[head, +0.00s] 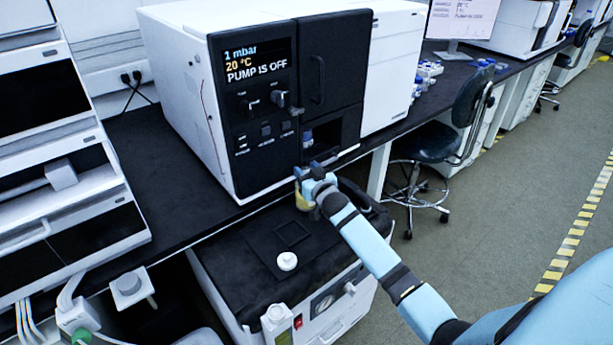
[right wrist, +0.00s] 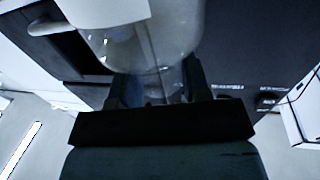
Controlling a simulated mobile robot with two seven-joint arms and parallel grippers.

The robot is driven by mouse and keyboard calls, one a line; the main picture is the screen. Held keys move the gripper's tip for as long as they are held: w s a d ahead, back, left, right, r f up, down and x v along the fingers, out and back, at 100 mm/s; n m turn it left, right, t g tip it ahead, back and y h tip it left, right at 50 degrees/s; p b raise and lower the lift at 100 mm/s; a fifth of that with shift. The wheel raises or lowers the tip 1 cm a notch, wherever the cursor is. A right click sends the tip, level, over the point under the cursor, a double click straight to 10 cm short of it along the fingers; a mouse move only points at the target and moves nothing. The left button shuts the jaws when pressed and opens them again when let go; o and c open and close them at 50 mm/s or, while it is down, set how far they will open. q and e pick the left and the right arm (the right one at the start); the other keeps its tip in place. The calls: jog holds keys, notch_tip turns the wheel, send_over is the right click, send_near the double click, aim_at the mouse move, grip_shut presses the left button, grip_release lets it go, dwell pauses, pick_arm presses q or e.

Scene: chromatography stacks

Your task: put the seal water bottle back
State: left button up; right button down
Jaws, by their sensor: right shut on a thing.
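My right gripper (head: 314,184) is shut on a bottle with a yellowish lower part (head: 303,199), in front of the instrument and above the lower unit. In the right wrist view the fingers (right wrist: 160,88) close on both sides of a clear, translucent bottle (right wrist: 165,45). The gripper hides part of the bottle in the head view. I cannot read a label that marks it as the seal water bottle. The lower unit's dark top (head: 235,268) has a square outline (head: 292,234) and a white round cap (head: 287,261). My left gripper is not in view.
The white instrument (head: 180,65) has a dark front reading "PUMP IS OFF". A small blue-and-white item (head: 308,138) stands in its recess, close behind the gripper. The bench edge (head: 175,246) runs beside the lower unit. A chair (head: 435,145) stands on open floor to the right.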

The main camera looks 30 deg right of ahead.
jog(key=shift+f, duration=0.45)
jog(key=shift+r, duration=0.1)
jog(key=shift+f, duration=0.2)
jog(key=c, duration=0.6)
grip_release()
jog(key=shift+r, duration=0.1)
